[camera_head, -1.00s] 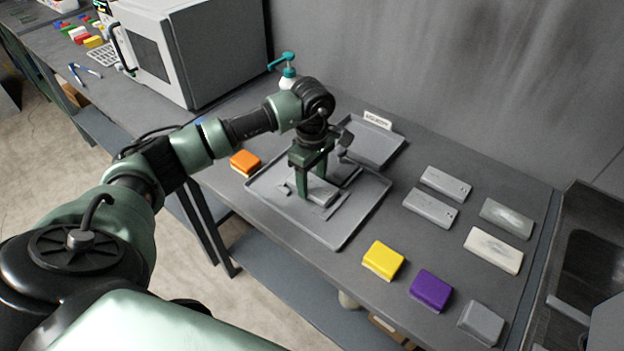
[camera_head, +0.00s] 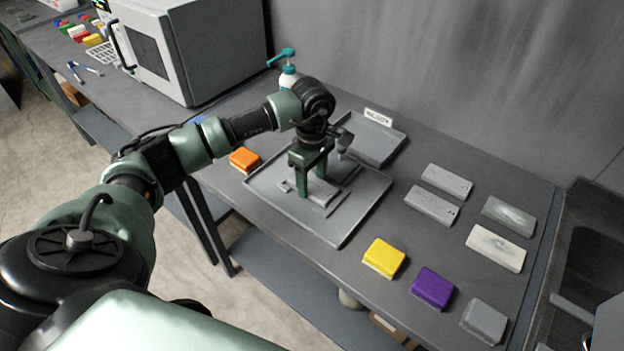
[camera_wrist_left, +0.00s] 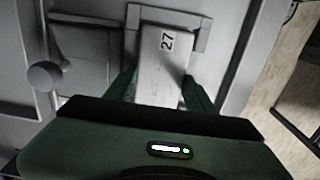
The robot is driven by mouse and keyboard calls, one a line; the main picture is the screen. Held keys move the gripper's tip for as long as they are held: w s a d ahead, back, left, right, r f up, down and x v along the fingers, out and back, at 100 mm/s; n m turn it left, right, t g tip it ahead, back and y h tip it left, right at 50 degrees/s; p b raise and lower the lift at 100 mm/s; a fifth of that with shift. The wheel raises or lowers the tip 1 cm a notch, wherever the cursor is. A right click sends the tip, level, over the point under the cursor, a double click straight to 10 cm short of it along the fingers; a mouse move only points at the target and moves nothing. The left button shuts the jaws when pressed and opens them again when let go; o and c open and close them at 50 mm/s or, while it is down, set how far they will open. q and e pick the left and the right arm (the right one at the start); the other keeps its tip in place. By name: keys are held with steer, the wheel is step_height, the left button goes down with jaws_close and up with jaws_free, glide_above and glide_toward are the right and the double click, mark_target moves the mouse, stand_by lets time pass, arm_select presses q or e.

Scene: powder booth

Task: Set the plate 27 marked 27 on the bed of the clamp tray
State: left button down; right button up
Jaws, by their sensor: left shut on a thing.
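The plate 27 (camera_wrist_left: 162,62), a light grey block with a black "27" on a white label, is between the fingers of my left gripper (camera_wrist_left: 158,88). My left gripper (camera_head: 307,190) is shut on it, pointing down over the clamp tray (camera_head: 340,235). The plate (camera_head: 322,190) lies low at the tray's bed, within its raised grey edges; whether it fully touches the bed I cannot tell. The clamp's round knob (camera_wrist_left: 45,76) is left of the plate in the left wrist view. My right gripper is not in view.
A second grey tray (camera_head: 375,145) with a label stands behind. An orange block (camera_head: 244,160) is left of the clamp tray. Yellow (camera_head: 384,257), purple (camera_head: 432,288) and grey (camera_head: 484,321) blocks lie in front right. Several plates (camera_head: 447,182) lie at right, before a sink (camera_head: 595,250).

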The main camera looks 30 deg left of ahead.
arm_select(q)
steer(key=shift+f, duration=0.15)
steer(key=shift+c, duration=2.2)
jaws_free()
steer(key=shift+s, duration=0.1)
step_height(320, 180, up, 7)
steer(key=shift+f+b, duration=0.1)
steer(key=shift+b, duration=1)
steer(key=shift+r, duration=0.55)
steer(key=shift+s+f, duration=0.1)
